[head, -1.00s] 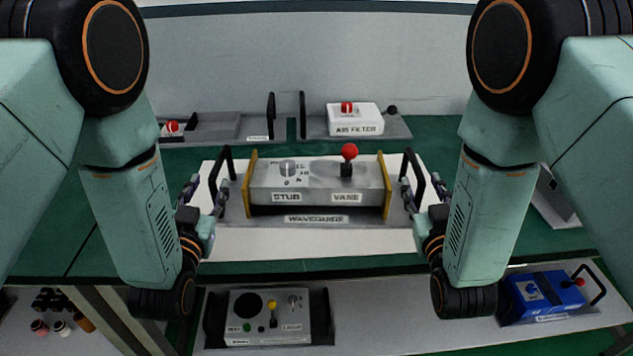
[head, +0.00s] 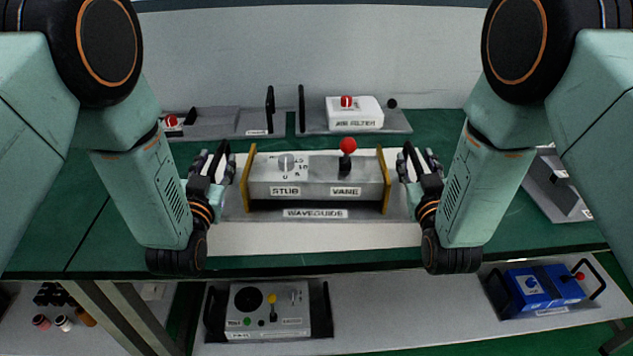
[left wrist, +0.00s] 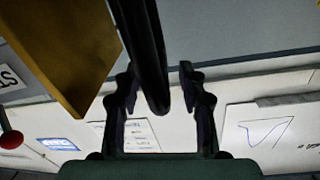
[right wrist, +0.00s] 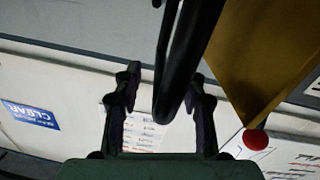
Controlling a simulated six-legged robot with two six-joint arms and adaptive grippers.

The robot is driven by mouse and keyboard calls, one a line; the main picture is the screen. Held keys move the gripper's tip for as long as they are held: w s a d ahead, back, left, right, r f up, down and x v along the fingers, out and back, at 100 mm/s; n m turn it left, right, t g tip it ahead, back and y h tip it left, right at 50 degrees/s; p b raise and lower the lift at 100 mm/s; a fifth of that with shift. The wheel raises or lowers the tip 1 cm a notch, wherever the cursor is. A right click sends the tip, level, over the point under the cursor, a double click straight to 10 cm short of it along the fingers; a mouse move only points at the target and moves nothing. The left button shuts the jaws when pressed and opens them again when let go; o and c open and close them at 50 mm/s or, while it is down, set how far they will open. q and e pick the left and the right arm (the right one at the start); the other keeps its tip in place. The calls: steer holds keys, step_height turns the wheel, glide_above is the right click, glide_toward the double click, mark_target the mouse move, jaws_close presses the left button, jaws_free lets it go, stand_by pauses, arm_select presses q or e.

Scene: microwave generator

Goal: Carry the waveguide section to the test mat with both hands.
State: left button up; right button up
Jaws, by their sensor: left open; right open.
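The waveguide section (head: 318,190) is a grey box with yellow end plates, a dial and a red-knobbed lever. It sits level on a grey tray labelled WAVEGUIDE (head: 265,213), on a white mat (head: 330,240); I cannot tell if this is the test mat. My left gripper (head: 219,156) is open at its left end; in the left wrist view a black handle bar (left wrist: 145,40) runs between the fingers. My right gripper (head: 416,157) is open at its right end, with a black handle bar (right wrist: 178,65) between the fingers. Finger contact cannot be told.
A white AIR FILTER box (head: 354,113) stands on a tray behind, with another grey tray (head: 225,123) left of it. A grey unit (head: 555,185) is at the right. A lower shelf holds a grey control box (head: 268,312) and a blue box (head: 543,290). Green bench is bare at left.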

arm_select(q)
steer(key=shift+w+a+f, duration=0.15)
steer(key=shift+w, duration=0.8)
arm_select(e)
steer(key=shift+w+a, duration=0.1)
steer(key=shift+w, duration=0.85)
steer(key=shift+r, duration=0.1)
arm_select(q)
steer(key=shift+s+r, duration=0.1)
steer(key=shift+r, duration=0.1)
arm_select(e)
steer(key=shift+s, duration=0.1)
arm_select(q)
steer(key=shift+w+f, duration=0.15)
steer(key=shift+w, duration=0.1)
steer(key=c, duration=0.4)
arm_select(e)
steer(key=shift+w, duration=0.25)
steer(key=c, duration=0.4)
arm_select(q)
steer(key=shift+s, duration=0.15)
steer(key=c, duration=0.4)
arm_select(e)
steer(key=shift+s, duration=0.15)
steer(key=c, duration=0.4)
arm_select(q)
jaws_close()
arm_select(e)
jaws_close()
